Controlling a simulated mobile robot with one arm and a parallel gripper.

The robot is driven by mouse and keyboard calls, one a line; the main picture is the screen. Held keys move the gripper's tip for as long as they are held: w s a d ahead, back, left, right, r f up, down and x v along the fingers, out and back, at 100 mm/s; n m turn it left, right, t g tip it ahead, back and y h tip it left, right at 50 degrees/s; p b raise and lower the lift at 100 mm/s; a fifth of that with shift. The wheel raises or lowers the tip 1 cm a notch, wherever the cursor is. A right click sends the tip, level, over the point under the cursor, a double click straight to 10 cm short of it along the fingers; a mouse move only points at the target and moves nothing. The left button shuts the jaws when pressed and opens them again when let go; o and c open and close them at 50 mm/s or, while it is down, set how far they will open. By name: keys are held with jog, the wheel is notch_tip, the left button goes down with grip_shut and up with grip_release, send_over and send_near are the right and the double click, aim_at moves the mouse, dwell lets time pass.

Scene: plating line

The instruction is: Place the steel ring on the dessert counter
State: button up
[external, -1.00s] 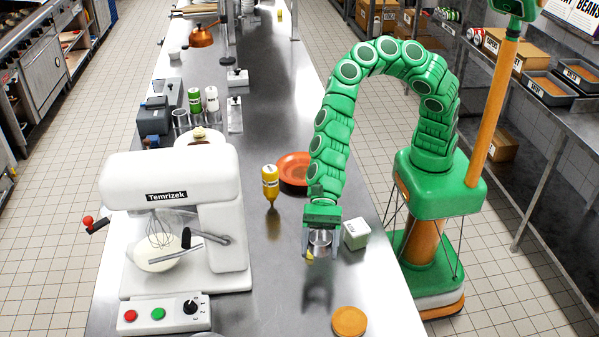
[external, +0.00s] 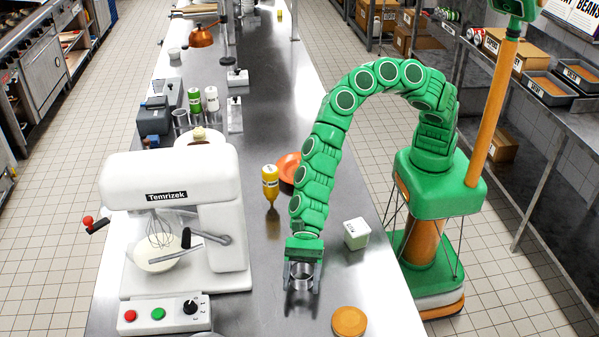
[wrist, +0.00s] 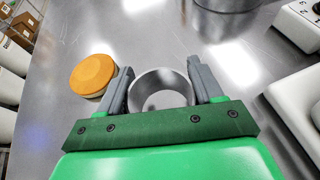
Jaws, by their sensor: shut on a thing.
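The steel ring (external: 301,274) is a short, open metal cylinder held between the two fingers of my gripper (external: 302,279). In the wrist view the ring (wrist: 161,92) sits between the grey fingers of my gripper (wrist: 158,88), with counter showing through it. The dessert counter seems to be the long steel counter (external: 265,315) under the arm; no label shows this. The ring is low over it or at its surface; I cannot tell whether it touches.
An orange round lid (external: 349,321) lies to the right of the ring, also in the wrist view (wrist: 93,74). A white mixer (external: 180,220) stands left.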

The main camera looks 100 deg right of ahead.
aim_at(300, 297)
jog(key=shift+w+a+f, duration=0.15)
jog(key=shift+f, duration=1.55)
jog(key=shift+f, duration=0.1)
jog(key=o, duration=1.1)
jog(key=shift+c, duration=0.2)
jog(key=shift+v, duration=6)
